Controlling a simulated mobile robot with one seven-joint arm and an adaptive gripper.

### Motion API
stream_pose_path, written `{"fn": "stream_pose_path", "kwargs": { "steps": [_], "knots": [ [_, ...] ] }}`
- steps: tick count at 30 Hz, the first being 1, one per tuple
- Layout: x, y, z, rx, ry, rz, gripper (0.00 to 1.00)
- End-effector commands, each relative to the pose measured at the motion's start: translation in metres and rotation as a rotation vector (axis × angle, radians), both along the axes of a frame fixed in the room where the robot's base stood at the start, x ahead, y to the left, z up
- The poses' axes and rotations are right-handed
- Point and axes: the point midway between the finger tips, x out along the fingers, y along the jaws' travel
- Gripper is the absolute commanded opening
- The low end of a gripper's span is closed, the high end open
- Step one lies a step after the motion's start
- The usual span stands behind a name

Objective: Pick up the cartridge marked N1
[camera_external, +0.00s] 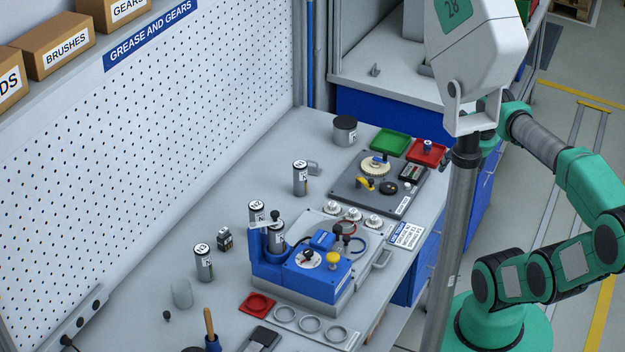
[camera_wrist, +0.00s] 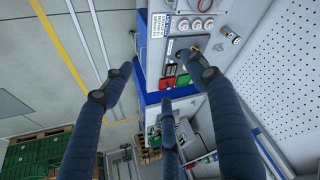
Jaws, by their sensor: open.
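Several grey cylindrical cartridges stand upright on the bench in the external view. One (camera_external: 203,266) is at the left and one (camera_external: 257,216) is behind the blue fixture; both top labels look like N2. Another (camera_external: 300,181) stands farther back, its label too small to read surely. A further one (camera_external: 277,240) sits at the blue fixture (camera_external: 318,279), its mark unclear. I cannot tell which is N1. My gripper (camera_wrist: 160,72) shows in the wrist view with its three dark fingers spread, empty, beyond the bench edge. In the external view it is hidden at the upper right.
A grey plate (camera_external: 345,190) with small parts lies behind the fixture, beside a green tray (camera_external: 390,143) and a red tray (camera_external: 427,153). A dark-topped canister (camera_external: 345,132) stands behind. A pegboard (camera_external: 180,110) bounds the bench.

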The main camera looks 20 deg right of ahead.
Motion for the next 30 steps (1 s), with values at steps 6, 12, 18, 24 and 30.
{"fn": "stream_pose_path", "kwargs": {
  "steps": [6,12,18,24,30],
  "knots": [
    [0.001,0.002,-0.001,0.009,0.004,-0.003,0.58],
    [0.013,0.018,-0.01,0.09,0.046,-0.031,0.58],
    [0.042,0.057,-0.027,0.277,0.141,-0.109,0.58],
    [0.085,0.105,-0.045,0.516,0.264,-0.235,0.58],
    [0.133,0.147,-0.066,0.747,0.389,-0.389,0.58]
  ]
}}
